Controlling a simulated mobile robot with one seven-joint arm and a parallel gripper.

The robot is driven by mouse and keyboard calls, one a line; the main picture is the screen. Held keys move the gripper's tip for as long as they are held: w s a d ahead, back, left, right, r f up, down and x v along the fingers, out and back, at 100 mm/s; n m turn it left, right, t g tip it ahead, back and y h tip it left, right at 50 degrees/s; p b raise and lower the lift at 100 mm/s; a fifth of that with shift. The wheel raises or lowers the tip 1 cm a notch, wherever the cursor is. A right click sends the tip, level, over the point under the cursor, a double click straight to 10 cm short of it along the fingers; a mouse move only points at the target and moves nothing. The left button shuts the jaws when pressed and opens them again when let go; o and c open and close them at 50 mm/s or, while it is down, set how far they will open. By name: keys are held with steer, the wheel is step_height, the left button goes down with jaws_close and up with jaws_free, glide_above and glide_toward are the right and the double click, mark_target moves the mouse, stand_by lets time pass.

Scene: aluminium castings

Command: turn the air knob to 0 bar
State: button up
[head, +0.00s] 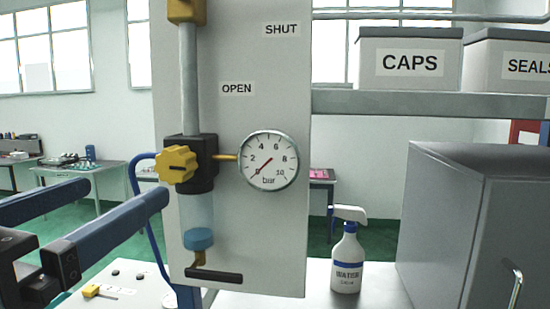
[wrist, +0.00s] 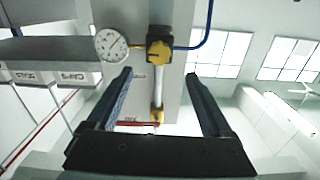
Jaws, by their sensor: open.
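The yellow air knob (head: 177,164) sits on the front of a black regulator body on the upright grey panel. The round pressure gauge (head: 268,160) is to its right; its red needle points to the lower left, at or close to the 0 mark. My gripper (head: 127,189) is at the left, with two blue fingers spread apart and nothing between them. Its fingertips are in front of the knob and not around it. In the wrist view the knob (wrist: 159,51) shows beyond the gap of the open gripper (wrist: 159,75), with the gauge (wrist: 111,45) to its left.
A clear bowl with a blue base (head: 199,239) hangs under the regulator, and a blue hose (head: 138,200) curves at its left. A spray bottle (head: 347,257) and a grey cabinet (head: 450,230) stand at the right.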

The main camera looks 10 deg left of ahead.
mark_target(170, 168)
steer(key=w+p, duration=0.2)
steer(key=w, duration=0.2)
steer(key=w+p, duration=0.2)
steer(key=w, duration=0.3)
steer(key=shift+w+d+r, duration=0.15)
steer(key=shift+w+d, duration=0.05)
steer(key=shift+w, duration=0.45)
steer(key=c, duration=1.3)
steer(key=shift+c, duration=0.2)
